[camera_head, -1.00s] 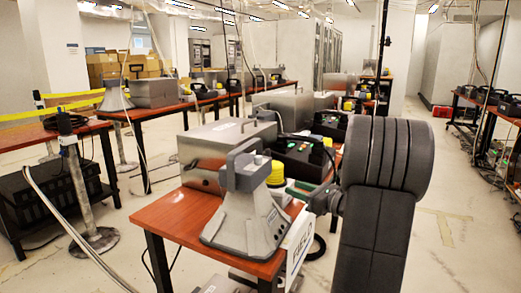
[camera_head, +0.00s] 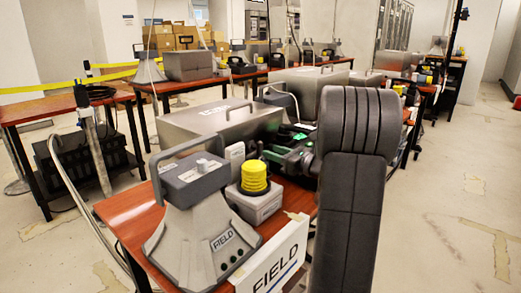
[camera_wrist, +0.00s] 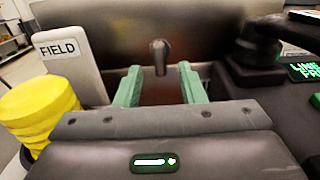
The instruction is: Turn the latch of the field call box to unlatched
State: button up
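The metal call box (camera_head: 205,122) stands on the red-brown table in the head view, with a dark handle and a small unreadable label on its lid. In the wrist view its front wall (camera_wrist: 205,40) fills the upper middle. A small grey latch lever (camera_wrist: 158,58) on that wall points downward. A FIELD label (camera_wrist: 57,49) is on a light upright piece just left of it. My gripper (camera_wrist: 160,88) has green fingers spread apart, one each side below the lever. Nothing shows between them. Contact with the lever cannot be told.
A grey horn-shaped unit (camera_head: 205,225) marked FIELD and a yellow ribbed button (camera_head: 254,176) stand at the table's front. The yellow button is also close at left in the wrist view (camera_wrist: 40,112). A dark device with a green display (camera_wrist: 303,70) stands close at right.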

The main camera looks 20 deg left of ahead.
aim_at(262, 148)
jog(key=x, duration=0.6)
jog(key=shift+w+a, duration=0.1)
jog(key=shift+a, duration=0.05)
jog(key=shift+c, duration=0.3)
grip_shut()
